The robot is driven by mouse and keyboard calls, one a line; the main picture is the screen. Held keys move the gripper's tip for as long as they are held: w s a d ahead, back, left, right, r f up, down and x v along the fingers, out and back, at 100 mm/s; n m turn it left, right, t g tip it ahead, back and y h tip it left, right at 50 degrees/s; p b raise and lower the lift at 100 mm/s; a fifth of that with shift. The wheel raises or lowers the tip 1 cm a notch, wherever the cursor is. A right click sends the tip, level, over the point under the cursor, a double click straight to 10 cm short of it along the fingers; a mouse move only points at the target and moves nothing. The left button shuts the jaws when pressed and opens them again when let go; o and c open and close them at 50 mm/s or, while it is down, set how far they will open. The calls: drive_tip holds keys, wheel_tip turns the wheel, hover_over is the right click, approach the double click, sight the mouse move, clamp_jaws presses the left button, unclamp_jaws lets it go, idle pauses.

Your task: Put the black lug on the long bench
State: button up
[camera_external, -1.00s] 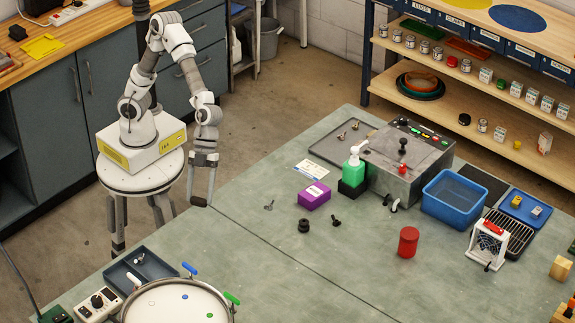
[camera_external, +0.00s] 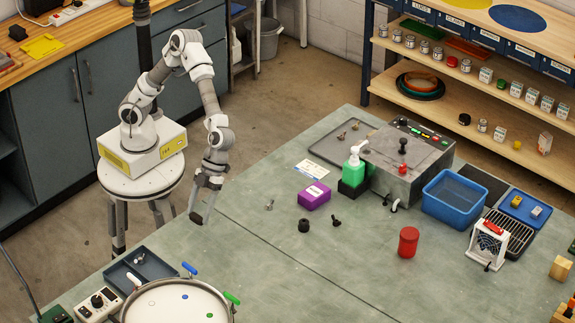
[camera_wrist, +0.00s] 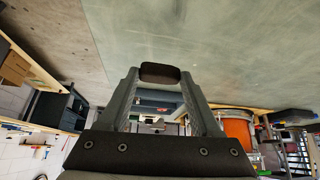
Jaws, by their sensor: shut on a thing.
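My gripper (camera_external: 199,207) is shut on the black lug (camera_external: 196,218), a small dark block that sticks out past the fingertips. The lug appears over the left edge of the grey-green table in the external view; its exact height above the top cannot be told. In the wrist view the lug (camera_wrist: 160,73) sits between the tips of my gripper (camera_wrist: 160,82), with the table top behind it. A wooden-topped bench (camera_external: 92,35) with dark cabinets runs along the back left, behind my arm; which surface is the long bench is not labelled.
The grey-green table (camera_external: 260,255) has clear room in its middle. A black knob (camera_external: 303,226), purple box (camera_external: 314,195), red cylinder (camera_external: 408,242) and blue bin (camera_external: 455,197) stand on it. A round drum (camera_external: 178,303) is at the front left. A yellow tray (camera_external: 43,46) lies on the wooden bench.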

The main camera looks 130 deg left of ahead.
sight(199, 234)
drive_tip(key=shift+w+a+f, duration=0.2)
drive_tip(key=shift+w+f, duration=0.05)
drive_tip(key=shift+f, duration=0.2)
drive_tip(key=shift+f+b, duration=0.45)
drive_tip(key=shift+f, duration=1.3)
drive_tip(key=shift+f, duration=0.15)
drive_tip(key=o, duration=1.4)
drive_tip(key=shift+c, duration=0.2)
